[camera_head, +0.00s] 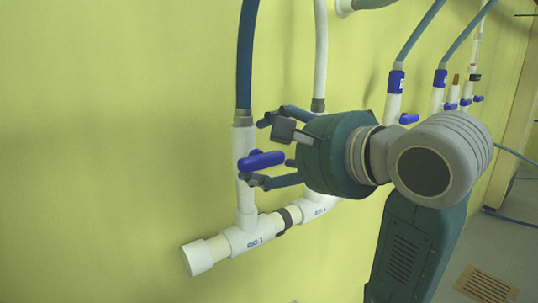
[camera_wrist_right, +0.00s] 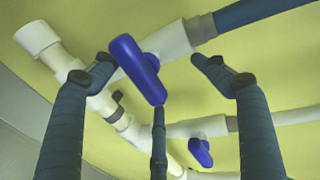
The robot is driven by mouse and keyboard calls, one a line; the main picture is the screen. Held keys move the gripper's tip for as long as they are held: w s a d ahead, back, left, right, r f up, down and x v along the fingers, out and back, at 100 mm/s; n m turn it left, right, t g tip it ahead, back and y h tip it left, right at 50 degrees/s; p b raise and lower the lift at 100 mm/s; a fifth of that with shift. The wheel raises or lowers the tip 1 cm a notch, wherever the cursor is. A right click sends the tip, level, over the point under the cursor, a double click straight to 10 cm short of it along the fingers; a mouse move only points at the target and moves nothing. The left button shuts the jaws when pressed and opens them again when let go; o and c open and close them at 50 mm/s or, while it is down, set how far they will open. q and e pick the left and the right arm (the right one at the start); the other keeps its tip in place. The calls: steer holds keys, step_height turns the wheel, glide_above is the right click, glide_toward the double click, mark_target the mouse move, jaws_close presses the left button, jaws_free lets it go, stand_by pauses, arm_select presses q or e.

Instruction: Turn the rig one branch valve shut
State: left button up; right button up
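The rig one branch valve is on the white upright pipe at left; its blue handle (camera_head: 262,160) appears to lie crosswise to the pipe. The tee below it (camera_head: 253,240) carries a label that seems to read RIG 1. My right gripper (camera_head: 257,151) is at this valve with its fingers spread, above and below the handle. In the right wrist view the blue handle (camera_wrist_right: 137,70) lies between the open fingers (camera_wrist_right: 152,62), with the third finger's tip close to its lower end. I cannot tell whether any finger touches it. My left gripper is out of view.
A second branch stands just right, mostly behind my gripper; its blue handle (camera_wrist_right: 200,152) shows in the wrist view. More blue-handled valves (camera_head: 408,118) line the wall further right. The yellow wall (camera_head: 100,130) is close behind the pipes. The left side is clear.

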steer(key=shift+s+r, duration=0.1)
steer(key=shift+r, duration=0.45)
steer(key=shift+c, duration=0.2)
steer(key=shift+s+d+r, duration=0.1)
steer(key=shift+s, duration=0.35)
steer(key=shift+c, duration=0.8)
steer(key=shift+s+d+p, duration=0.35)
steer(key=shift+s+d, duration=0.05)
steer(key=shift+s, duration=0.2)
steer(key=p+v, duration=0.2)
steer(key=shift+s+d+p, duration=0.2)
steer(key=shift+d+p, duration=0.1)
steer(key=shift+s+d+f+p, duration=0.1)
steer(key=shift+s+d+p, duration=0.2)
steer(key=shift+s+p, duration=0.2)
steer(key=shift+s+d+f+p, duration=0.15)
steer(key=shift+s+d+p, duration=0.2)
steer(key=shift+s, duration=0.25)
steer(key=b, duration=0.4)
glide_toward(277, 153)
steer(key=s+f, duration=0.1)
steer(key=s+d+f, duration=0.1)
steer(key=shift+s+d+f, duration=0.1)
steer(key=shift+d+f, duration=0.1)
steer(key=shift+f, duration=0.1)
